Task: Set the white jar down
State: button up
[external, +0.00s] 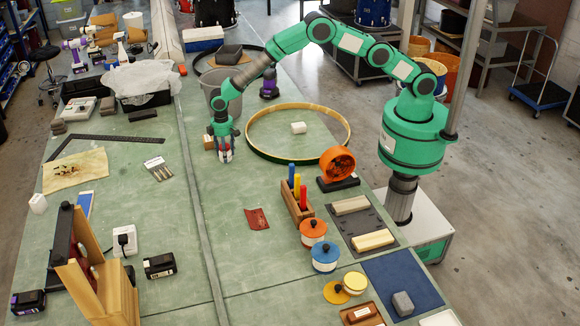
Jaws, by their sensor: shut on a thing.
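My gripper (225,156) points down low over the green bench, left of the large wooden hoop and just in front of the grey bucket. It is shut on a small pale thing between its fingertips, which I take to be the white jar. The fingers hide most of it, and I cannot tell whether it touches the bench top.
Lidded pots (325,262) and a peg rack (291,206) stand front right. The bench (180,215) in front is largely clear.

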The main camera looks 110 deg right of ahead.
jog(key=o, duration=1.3)
jog(key=shift+f, duration=0.1)
notch_tip(320, 180, up, 12)
jog(key=shift+r+p, duration=0.15)
jog(key=shift+p, duration=0.3)
